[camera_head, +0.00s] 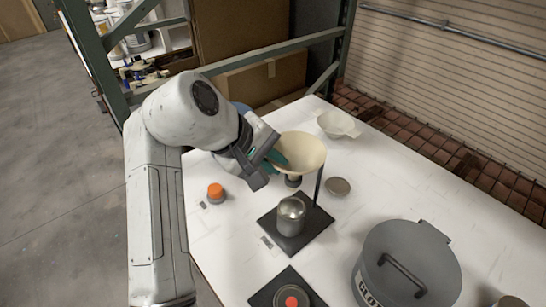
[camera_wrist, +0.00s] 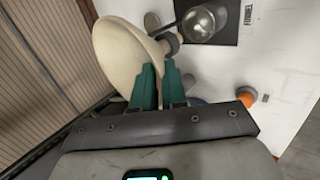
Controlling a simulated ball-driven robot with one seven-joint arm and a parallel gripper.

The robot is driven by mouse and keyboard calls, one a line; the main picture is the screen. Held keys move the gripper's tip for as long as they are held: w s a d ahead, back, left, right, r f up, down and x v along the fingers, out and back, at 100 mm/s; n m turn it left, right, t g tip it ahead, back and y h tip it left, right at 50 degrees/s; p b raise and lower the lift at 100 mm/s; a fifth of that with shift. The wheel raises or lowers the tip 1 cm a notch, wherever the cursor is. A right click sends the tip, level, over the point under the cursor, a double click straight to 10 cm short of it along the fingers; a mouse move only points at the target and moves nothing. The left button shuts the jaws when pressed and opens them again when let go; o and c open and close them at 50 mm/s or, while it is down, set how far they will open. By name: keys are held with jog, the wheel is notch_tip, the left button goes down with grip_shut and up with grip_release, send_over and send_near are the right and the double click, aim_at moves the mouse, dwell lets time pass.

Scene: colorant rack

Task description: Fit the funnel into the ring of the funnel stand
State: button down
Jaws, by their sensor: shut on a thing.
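The cream funnel (camera_head: 302,148) is held at its side by my gripper (camera_head: 276,160), wide mouth up, above the funnel stand. In the wrist view the funnel (camera_wrist: 122,58) is beside the teal fingertips (camera_wrist: 159,78), which are shut on it. The stand has a dark square base (camera_head: 318,226) and a thin dark post (camera_head: 318,188) that rises close to the funnel's right side. I cannot make out the ring clearly, nor whether the spout is in it. A dark round piece (camera_head: 293,181) shows below the funnel. A metal jar (camera_head: 291,217) stands on the base.
A large grey lidded bin (camera_head: 410,265) stands at the front right. An orange-topped item (camera_head: 215,192) is left of the stand, a flat grey disc (camera_head: 338,186) is right of it, and a pale scoop-like bowl (camera_head: 338,124) is behind. The tabletop between bowl and bin is clear.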

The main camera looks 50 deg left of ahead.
jog(key=shift+f, duration=0.8)
jog(key=c, duration=1.1)
grip_release()
jog(key=shift+r, duration=0.1)
jog(key=b+v, duration=0.2)
jog(key=v, duration=0.8)
jog(key=shift+s+r+b, duration=0.25)
jog(key=shift+b, duration=0.15)
